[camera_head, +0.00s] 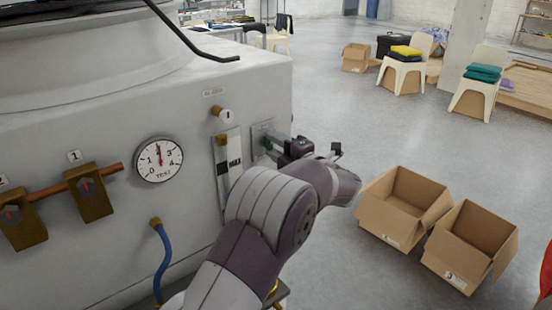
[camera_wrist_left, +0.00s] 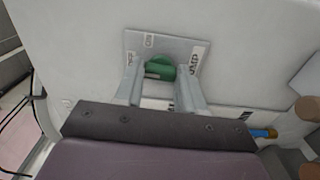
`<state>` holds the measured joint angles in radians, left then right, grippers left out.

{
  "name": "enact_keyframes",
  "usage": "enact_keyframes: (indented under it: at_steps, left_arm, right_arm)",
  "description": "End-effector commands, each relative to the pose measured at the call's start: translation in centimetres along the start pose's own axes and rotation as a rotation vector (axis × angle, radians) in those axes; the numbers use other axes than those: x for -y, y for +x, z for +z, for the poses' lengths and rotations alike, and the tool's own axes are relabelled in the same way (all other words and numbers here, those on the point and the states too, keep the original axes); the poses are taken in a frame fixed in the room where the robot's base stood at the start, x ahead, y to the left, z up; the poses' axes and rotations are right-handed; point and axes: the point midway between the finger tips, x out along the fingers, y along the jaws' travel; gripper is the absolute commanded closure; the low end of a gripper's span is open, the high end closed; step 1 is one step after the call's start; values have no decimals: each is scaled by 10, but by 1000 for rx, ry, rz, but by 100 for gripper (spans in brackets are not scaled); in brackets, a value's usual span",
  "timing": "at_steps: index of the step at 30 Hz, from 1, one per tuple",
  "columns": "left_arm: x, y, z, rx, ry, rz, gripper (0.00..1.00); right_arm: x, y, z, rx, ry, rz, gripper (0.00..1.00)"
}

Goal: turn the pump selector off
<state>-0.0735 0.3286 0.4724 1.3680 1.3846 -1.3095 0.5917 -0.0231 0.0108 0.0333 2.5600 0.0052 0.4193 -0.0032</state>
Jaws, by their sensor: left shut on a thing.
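The pump selector is a green knob (camera_wrist_left: 160,67) on a pale labelled plate (camera_wrist_left: 192,46), fixed to the washer's wall. In the head view the plate (camera_head: 262,130) shows on the washer's right part, and my gripper hides the knob. My left gripper (camera_head: 275,145) reaches the plate from the right. In the left wrist view its two fingers (camera_wrist_left: 160,78) stand on either side of the green knob, shut on it. My right gripper is not in view.
On the washer's wall (camera_head: 120,240) are a round gauge (camera_head: 158,160), a level strip (camera_head: 228,160), a small knob (camera_head: 224,113), brass valves (camera_head: 88,192) and a blue hose (camera_head: 163,262). Open cardboard boxes (camera_head: 370,226) stand on the floor at right.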

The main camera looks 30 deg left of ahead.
Motion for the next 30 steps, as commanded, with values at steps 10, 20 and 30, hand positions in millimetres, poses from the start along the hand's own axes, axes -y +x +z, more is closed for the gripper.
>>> enact_keyframes:
  at_steps: [10,20,30]
  left_arm:
    - [3,0,0,-3,-45,-5,91]
    - [4,0,-1,-3,-45,-7,58]
    - [2,0,0,-1,-46,-4,35]
  right_arm:
    - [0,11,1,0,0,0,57]
    - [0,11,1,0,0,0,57]
    - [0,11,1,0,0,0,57]
